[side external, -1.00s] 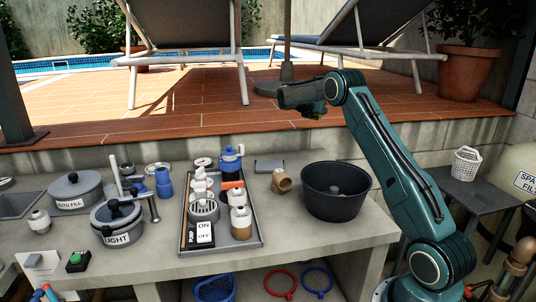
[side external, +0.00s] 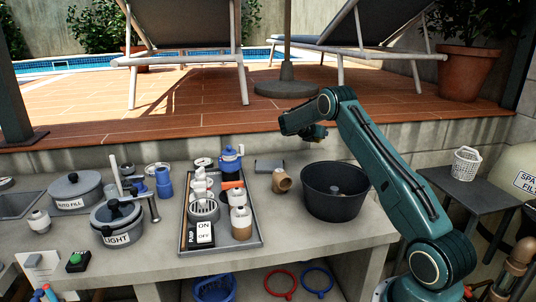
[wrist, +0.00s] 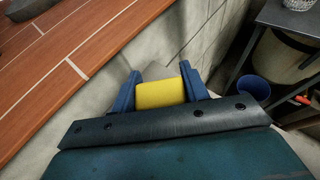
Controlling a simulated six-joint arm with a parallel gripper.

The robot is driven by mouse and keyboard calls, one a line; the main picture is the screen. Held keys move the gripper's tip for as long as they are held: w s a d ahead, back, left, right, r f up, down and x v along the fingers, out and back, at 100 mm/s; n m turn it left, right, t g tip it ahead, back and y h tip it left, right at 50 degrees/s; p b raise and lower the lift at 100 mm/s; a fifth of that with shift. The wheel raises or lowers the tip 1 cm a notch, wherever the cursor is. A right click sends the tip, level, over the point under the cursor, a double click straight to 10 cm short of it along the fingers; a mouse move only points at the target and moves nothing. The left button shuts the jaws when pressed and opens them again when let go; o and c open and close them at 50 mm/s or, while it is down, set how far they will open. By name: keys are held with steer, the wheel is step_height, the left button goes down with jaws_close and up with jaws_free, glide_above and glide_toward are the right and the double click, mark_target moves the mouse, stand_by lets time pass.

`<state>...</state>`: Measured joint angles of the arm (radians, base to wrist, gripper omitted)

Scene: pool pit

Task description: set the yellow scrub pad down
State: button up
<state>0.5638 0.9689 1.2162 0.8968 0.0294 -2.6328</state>
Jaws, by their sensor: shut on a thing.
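My gripper (side external: 315,134) hangs in the air above the back of the counter, near the dark round tub (side external: 336,191). In the wrist view its two blue fingers (wrist: 160,88) are shut on the yellow scrub pad (wrist: 160,94), one on each side. The pad is clear of any surface that I can make out. In the side view the pad is too small and dark to tell from the fingers.
A grey tray (side external: 254,240) with several fittings stands left of the tub. A tan pipe elbow (side external: 282,180) and a flat grey block (side external: 269,166) lie between them. Lidded pots (side external: 76,190) stand at the left. Bare counter (side external: 290,232) shows at the front right.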

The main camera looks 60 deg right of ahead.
step_height(320, 180, down, 6)
steer(key=shift+f, duration=0.2)
steer(key=shift+f, duration=2.15)
steer(key=shift+f, duration=0.15)
steer(key=o, duration=1.1)
steer(key=shift+c, duration=0.2)
steer(key=shift+a+r, duration=0.1)
steer(key=shift+r, duration=0.1)
steer(key=shift+a+r, duration=0.25)
steer(key=shift+a, duration=0.25)
steer(key=v, duration=1)
steer(key=shift+a+r, duration=0.1)
steer(key=shift+a, duration=0.25)
